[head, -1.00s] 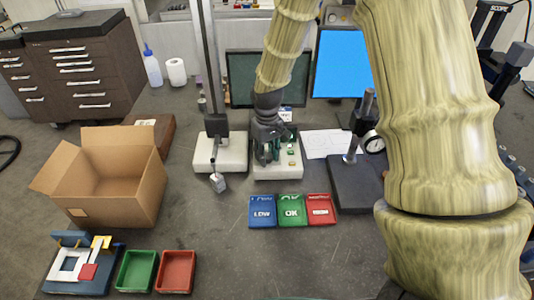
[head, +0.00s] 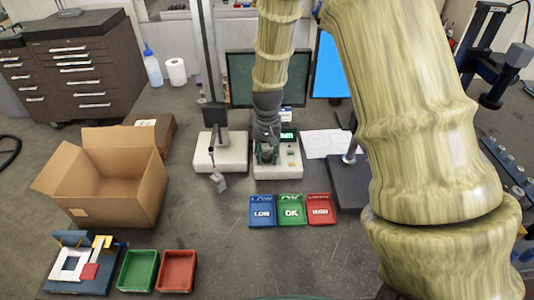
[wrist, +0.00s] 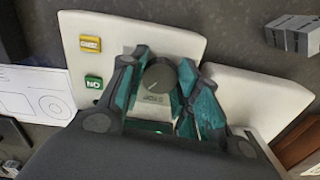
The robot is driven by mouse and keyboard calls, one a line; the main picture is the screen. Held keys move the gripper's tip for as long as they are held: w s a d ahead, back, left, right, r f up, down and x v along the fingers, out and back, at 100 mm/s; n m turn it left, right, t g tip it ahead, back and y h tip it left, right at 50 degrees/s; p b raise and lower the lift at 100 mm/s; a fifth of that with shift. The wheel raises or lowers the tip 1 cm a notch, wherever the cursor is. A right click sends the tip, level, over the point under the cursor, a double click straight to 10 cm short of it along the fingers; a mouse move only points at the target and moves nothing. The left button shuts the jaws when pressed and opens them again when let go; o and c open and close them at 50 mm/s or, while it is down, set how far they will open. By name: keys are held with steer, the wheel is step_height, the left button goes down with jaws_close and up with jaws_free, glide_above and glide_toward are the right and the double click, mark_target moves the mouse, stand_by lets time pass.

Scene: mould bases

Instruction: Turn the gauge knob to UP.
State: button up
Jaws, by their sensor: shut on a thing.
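The gauge knob (wrist: 159,76) is a round dark grey dial on a light plate of the white control box (wrist: 185,42). In the wrist view my gripper (wrist: 163,70) has its teal fingers closed on either side of the knob. A small printed label beside the knob is too blurred to read, so I cannot tell the knob's setting. In the head view my gripper (head: 267,153) is low over the control box (head: 278,172) and hides the knob. Left of the box stands the gauge, with a dark carriage (head: 215,115) on a post above a white base (head: 231,160).
Blue LOW (head: 262,212), green OK (head: 291,211) and red HIGH (head: 319,210) trays lie in front. A small grey block (head: 218,183) is by the gauge. A dial-gauge stand (head: 350,186) is at right. An open carton (head: 105,185) is at left. The front middle table is clear.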

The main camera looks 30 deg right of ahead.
mark_target(267, 155)
stand_by(0.4)
steer(key=o, duration=1.1)
steer(key=shift+c, duration=0.2)
step_height(267, 155, up, 12)
steer(key=shift+d, duration=0.1)
